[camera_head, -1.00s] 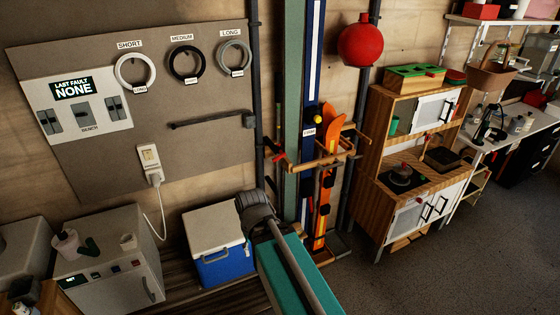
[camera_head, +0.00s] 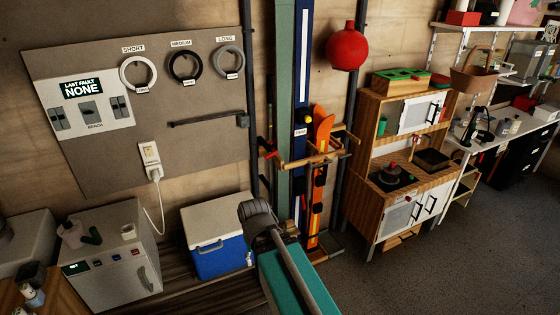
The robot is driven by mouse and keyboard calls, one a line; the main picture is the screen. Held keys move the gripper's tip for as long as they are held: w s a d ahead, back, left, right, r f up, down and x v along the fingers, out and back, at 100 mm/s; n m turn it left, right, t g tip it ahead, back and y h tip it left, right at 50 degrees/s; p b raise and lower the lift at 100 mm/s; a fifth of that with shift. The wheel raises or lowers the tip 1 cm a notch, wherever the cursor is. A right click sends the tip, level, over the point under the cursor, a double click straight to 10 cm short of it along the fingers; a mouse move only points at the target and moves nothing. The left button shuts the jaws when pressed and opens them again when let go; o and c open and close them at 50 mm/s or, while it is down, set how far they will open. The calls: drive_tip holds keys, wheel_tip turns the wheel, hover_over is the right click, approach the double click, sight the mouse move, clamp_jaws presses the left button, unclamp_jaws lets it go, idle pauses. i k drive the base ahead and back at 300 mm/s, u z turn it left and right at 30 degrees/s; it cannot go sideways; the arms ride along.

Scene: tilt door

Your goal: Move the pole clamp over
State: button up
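A dark vertical pole (camera_head: 247,82) runs up the right edge of the grey wall panel, with a small red-ended fitting (camera_head: 270,154) beside it at the ski rack. This fitting may be the pole clamp, but it is too small to be sure. A dark horizontal bar (camera_head: 205,121) on the panel ends in a small block (camera_head: 243,120) by the pole. Part of my own arm, teal and grey with a dark rounded end, rises from the bottom middle. My gripper cannot be made out in this view.
A wooden rack (camera_head: 312,160) holds orange skis (camera_head: 320,180). A blue-and-white cooler (camera_head: 218,240) and a grey appliance (camera_head: 118,265) stand left of my arm. A wooden play kitchen (camera_head: 365,190) and a workbench (camera_head: 540,120) stand right. The floor (camera_head: 440,265) at lower right is clear.

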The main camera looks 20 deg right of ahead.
sight(275, 152)
drive_tip(key=k, duration=0.3)
drive_tip(key=z, duration=0.15)
drive_tip(key=i, duration=1.15)
drive_tip(key=u, duration=0.15)
